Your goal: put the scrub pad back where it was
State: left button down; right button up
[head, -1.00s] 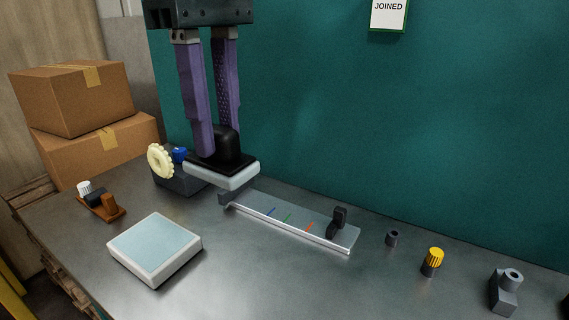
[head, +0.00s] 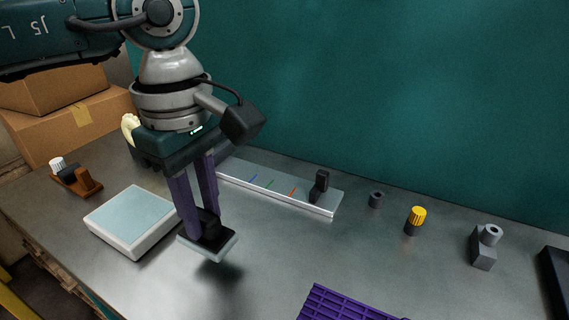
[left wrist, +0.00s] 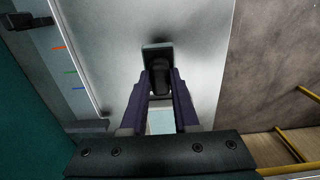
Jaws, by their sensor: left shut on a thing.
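The scrub pad (head: 217,250) has a pale flat base, a black plate and a black handle. My left gripper (head: 204,220), with purple fingers, is shut on the handle. It holds the pad above the grey table, with a shadow below, just right of a white block with a pale blue top (head: 128,218). In the left wrist view the pad's black handle (left wrist: 160,75) sits between the fingertips of my left gripper (left wrist: 160,82). My right gripper is not in view.
A clear rail with coloured marks and a black slider (head: 275,188) lies behind. A purple grid tray (head: 345,305) is at the front. The table between is clear.

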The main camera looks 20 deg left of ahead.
aim_at(206, 232)
pick_arm(q)
jog(key=shift+f, duration=1.8)
jog(key=shift+b, duration=0.3)
jog(key=shift+f, duration=0.2)
jog(key=c, duration=0.7)
grip_release()
jog(key=shift+r, duration=0.1)
jog(key=shift+o, duration=0.2)
